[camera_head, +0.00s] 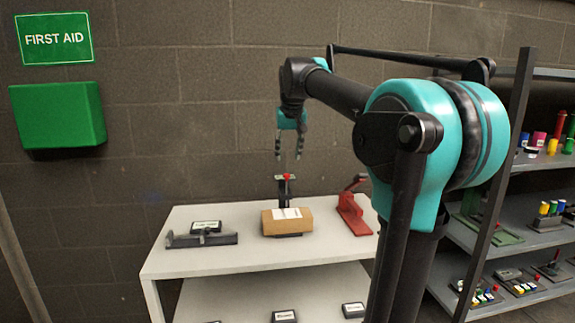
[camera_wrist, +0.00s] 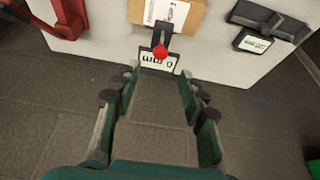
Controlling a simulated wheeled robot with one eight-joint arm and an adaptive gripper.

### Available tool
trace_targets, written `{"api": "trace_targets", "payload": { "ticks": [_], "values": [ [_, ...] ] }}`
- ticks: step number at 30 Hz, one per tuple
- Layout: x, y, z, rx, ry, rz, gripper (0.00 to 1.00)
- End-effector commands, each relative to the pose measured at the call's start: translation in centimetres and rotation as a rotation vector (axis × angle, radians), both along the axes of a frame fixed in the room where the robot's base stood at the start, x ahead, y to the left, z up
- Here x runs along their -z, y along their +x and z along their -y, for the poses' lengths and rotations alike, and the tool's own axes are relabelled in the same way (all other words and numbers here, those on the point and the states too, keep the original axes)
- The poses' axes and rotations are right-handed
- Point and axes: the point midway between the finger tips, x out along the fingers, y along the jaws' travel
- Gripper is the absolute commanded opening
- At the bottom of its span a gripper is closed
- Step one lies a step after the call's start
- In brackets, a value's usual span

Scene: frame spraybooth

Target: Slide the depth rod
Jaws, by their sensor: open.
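A dark upright gauge with a red knob (camera_head: 287,177) stands at the back of the white table, behind a brown box (camera_head: 287,222). A thin upright line shows above the knob in the head view; I cannot clearly make out the depth rod. My gripper (camera_head: 289,152) points down above the gauge. In the wrist view its fingers (camera_wrist: 160,82) are spread and empty, with the knob beyond them, apart from both.
The white table (camera_head: 165,262) also bears a dark caliper-like tool (camera_head: 200,239) with a card on the left and a red levered tool (camera_head: 354,214) on the right. A shelf rack (camera_head: 497,195) with coloured items stands right. A green first-aid box (camera_head: 58,115) hangs left.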

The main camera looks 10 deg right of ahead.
Motion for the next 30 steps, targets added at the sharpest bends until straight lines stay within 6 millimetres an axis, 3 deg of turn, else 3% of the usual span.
{"api": "trace_targets", "payload": {
  "ticks": [3,9,21,26,30],
  "values": [
    [-2.0,-0.9,0.0,0.0,0.0,0.0,0.42],
    [-4.0,-1.7,0.0,0.0,0.0,0.0,0.42],
    [-4.4,-1.9,0.0,0.0,0.0,0.0,0.42],
    [-2.1,-2.2,0.3,0.0,0.0,-0.001,0.42],
    [3.6,-3.6,0.9,0.001,0.0,-0.004,0.42]
  ]
}}
